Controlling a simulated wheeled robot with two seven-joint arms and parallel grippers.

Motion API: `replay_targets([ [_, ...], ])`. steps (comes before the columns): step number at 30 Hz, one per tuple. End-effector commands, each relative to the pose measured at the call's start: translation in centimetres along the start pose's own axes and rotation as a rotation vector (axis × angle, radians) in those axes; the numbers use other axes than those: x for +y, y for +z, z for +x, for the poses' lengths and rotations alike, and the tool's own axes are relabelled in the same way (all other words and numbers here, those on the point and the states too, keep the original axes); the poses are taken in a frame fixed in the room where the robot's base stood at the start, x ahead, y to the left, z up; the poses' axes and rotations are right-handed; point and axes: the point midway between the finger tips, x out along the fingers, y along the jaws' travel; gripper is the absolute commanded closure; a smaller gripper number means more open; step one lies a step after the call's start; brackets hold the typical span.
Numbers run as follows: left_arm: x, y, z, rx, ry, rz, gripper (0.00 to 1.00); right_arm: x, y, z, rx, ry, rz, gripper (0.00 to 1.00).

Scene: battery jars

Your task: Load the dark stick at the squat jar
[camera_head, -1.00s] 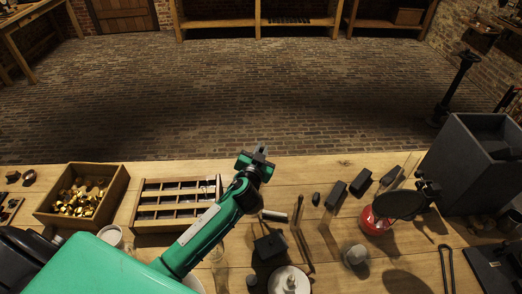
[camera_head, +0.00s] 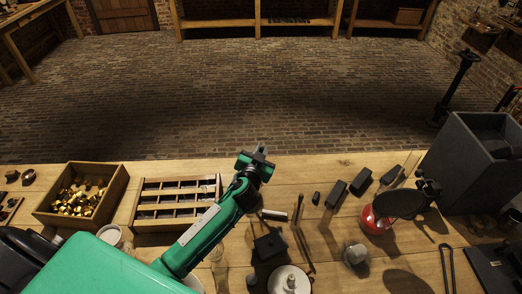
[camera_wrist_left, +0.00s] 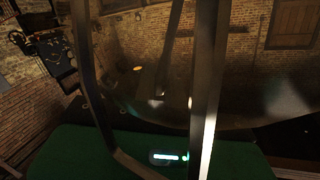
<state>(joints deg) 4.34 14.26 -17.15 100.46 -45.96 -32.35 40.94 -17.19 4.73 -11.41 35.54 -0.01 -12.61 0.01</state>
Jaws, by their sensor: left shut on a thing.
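My left gripper (camera_head: 258,156) is near the table's back edge, right of the sectioned tray. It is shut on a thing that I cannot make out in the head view. The left wrist view shows long dark bars, a dark narrow stick-like shape (camera_wrist_left: 173,50) between them, and a large see-through curved surface (camera_wrist_left: 140,85). I cannot tell which of these is held. Two thin dark sticks lie on the table, one upper (camera_head: 298,208) and one lower (camera_head: 304,250). A clear glass vessel (camera_head: 219,272) is partly hidden by my left arm. I cannot identify the squat jar. My right gripper is not in view.
A box of brass pieces (camera_head: 45,215) and a sectioned wooden tray (camera_head: 148,227) stand left. Several dark blocks (camera_head: 335,194), a red container (camera_head: 373,222) under a dark disc (camera_head: 399,204), and a large grey bin (camera_head: 455,165) are right. A white lidded item (camera_head: 289,281) stands in front.

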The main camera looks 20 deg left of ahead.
Motion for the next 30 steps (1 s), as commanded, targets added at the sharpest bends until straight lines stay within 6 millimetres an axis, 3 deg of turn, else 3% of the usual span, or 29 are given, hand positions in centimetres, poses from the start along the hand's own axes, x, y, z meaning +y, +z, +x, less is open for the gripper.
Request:
replay_targets([
  [30,0.11,0.41,-0.01,-0.004,0.001,0.0,1.0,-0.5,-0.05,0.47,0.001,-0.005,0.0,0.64],
])
